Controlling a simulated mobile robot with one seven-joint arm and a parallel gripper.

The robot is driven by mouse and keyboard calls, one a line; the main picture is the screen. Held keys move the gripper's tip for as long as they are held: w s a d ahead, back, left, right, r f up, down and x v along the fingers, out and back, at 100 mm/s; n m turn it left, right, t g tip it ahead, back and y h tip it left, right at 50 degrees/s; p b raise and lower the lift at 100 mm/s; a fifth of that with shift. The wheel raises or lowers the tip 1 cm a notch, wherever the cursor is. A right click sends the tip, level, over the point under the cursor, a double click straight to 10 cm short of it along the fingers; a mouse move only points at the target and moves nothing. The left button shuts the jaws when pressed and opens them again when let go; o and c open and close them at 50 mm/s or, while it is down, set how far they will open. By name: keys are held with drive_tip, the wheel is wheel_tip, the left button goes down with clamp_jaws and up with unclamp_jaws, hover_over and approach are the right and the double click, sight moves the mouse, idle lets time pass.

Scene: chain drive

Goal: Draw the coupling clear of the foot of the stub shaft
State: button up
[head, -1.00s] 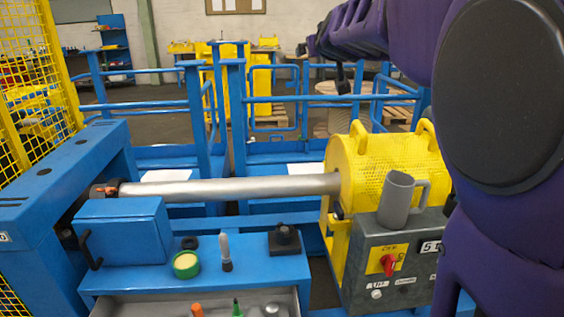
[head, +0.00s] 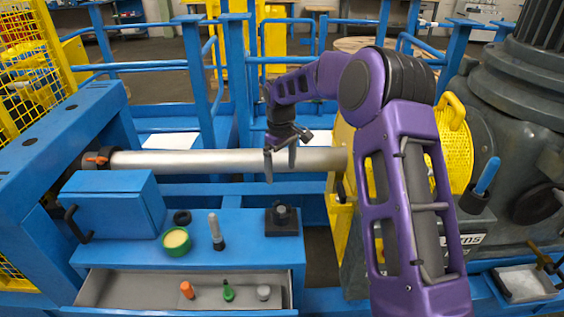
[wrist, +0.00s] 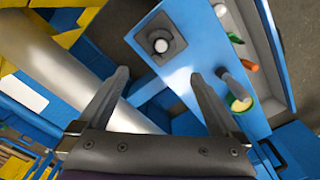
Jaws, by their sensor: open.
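The long silver shaft (head: 210,162) runs level from the blue column on the left to the yellow guard on the right. A dark collar (head: 92,160) with an orange lever sits at its left end. This may be the coupling; I cannot tell for sure. My gripper (head: 280,171) is open and empty, fingers pointing down in front of the shaft toward its right part, well away from the collar. In the wrist view the open fingers (wrist: 160,75) have nothing between them, and the shaft (wrist: 62,75) passes at the left. The shaft's right end is hidden by my arm and the guard.
The blue bench (head: 240,243) bears a black block with a knob (head: 282,218), a green-rimmed tub (head: 176,242), a grey-handled tool (head: 215,231) and a blue box (head: 113,205). An open drawer (head: 125,288) holds small items. The yellow guard (head: 454,146) stands right.

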sight(281, 209)
wheel_tip(281, 209, down, 18)
drive_tip(key=shift+r+b, duration=0.2)
drive_tip(key=shift+b, duration=0.5)
drive_tip(key=shift+r, duration=0.1)
clamp_jaws()
